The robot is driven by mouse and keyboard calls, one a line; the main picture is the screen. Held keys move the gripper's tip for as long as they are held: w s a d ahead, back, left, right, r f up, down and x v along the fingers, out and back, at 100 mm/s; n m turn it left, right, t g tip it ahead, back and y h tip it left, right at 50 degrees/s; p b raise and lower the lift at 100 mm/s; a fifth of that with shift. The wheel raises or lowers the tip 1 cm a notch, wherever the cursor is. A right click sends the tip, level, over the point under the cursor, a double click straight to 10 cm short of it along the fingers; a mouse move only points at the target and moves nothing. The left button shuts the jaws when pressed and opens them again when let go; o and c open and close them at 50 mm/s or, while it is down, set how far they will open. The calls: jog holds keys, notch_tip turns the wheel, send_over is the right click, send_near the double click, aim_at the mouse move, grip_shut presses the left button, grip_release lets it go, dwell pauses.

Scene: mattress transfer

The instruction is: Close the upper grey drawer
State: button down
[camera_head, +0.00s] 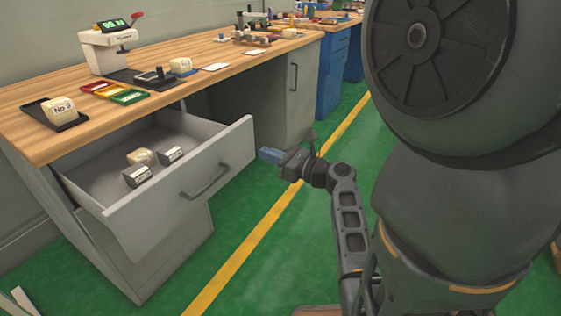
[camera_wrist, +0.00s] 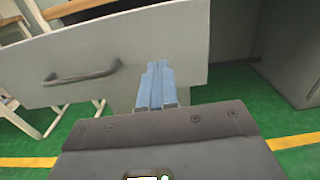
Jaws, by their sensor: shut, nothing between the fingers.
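The upper grey drawer (camera_head: 160,190) stands pulled out of the left end of the workbench in the head view. Its front has a dark bar handle (camera_head: 205,182). Inside lie a cream block and two grey blocks with labels (camera_head: 142,158). My gripper (camera_head: 268,154) is shut and empty, just right of the drawer front's right end. In the wrist view the drawer front (camera_wrist: 150,45) spans the top and its handle (camera_wrist: 82,75) is at left. There my gripper (camera_wrist: 154,68) points at the front's lower right part. Whether it touches the front I cannot tell.
The wooden bench top (camera_head: 190,60) carries a scale (camera_head: 108,48), coloured trays (camera_head: 112,92) and a black tray with a cream block (camera_head: 60,112). A grey cabinet (camera_head: 290,90) and a blue cabinet (camera_head: 332,75) stand behind. The green floor (camera_head: 275,265) in front of the drawer is clear.

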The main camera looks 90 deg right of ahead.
aim_at(238, 144)
jog(key=b+x, duration=0.1)
jog(key=x, duration=0.5)
jog(key=shift+w+d, duration=0.4)
jog(key=shift+w, duration=0.2)
jog(key=shift+w, duration=0.1)
jog(key=shift+w+d, duration=0.15)
jog(key=shift+w, duration=0.05)
jog(key=b+x, duration=0.2)
jog(key=x, duration=2.5)
jog(key=shift+w+d+b, duration=0.2)
jog(key=shift+d+b, duration=0.1)
jog(key=shift+w+d, duration=0.3)
jog(key=shift+w, duration=0.2)
jog(key=shift+w+r, duration=0.15)
jog(key=shift+r, duration=0.15)
jog(key=shift+w, duration=0.1)
jog(key=shift+a, duration=0.1)
